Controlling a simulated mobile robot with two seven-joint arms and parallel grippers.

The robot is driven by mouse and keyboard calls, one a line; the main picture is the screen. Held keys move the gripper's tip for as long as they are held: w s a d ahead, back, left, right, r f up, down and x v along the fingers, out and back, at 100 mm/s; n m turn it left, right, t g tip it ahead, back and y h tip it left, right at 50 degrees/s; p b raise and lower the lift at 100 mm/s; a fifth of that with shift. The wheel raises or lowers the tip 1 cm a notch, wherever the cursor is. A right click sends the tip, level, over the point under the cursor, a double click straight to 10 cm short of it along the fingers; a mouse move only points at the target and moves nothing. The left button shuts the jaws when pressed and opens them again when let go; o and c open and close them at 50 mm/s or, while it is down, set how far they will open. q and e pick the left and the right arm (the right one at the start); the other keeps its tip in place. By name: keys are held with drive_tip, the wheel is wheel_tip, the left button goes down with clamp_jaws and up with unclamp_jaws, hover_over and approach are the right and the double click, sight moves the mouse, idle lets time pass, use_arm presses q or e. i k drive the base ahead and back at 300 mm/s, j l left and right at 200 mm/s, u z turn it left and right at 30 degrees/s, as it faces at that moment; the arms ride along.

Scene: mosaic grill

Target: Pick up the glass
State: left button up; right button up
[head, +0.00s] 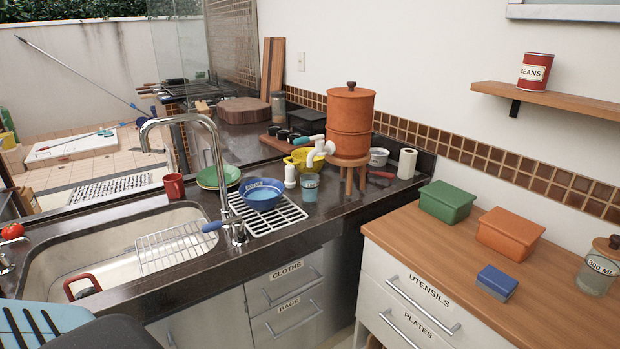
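A small light-blue glass (309,187) stands upright on the dark counter, just right of the blue bowl (261,194) and in front of the orange clay water filter (350,122) on its wooden stool. A white bottle (290,172) stands close on its left, and a yellow item (303,158) is behind it. Neither gripper's fingertips show in the head view. A dark rounded shape at the bottom left edge may be part of my arm; I cannot tell.
The steel sink (130,255) with a wire rack and tall faucet (215,170) lies left of the glass. A drying rack (275,214) is under the bowl. A slotted light-blue piece (40,322) fills the bottom left corner. A wooden counter (450,262) with boxes stands right.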

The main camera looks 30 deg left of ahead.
sight(310, 189)
drive_tip(key=u, duration=1.4)
drive_tip(key=i+l+u, duration=0.7)
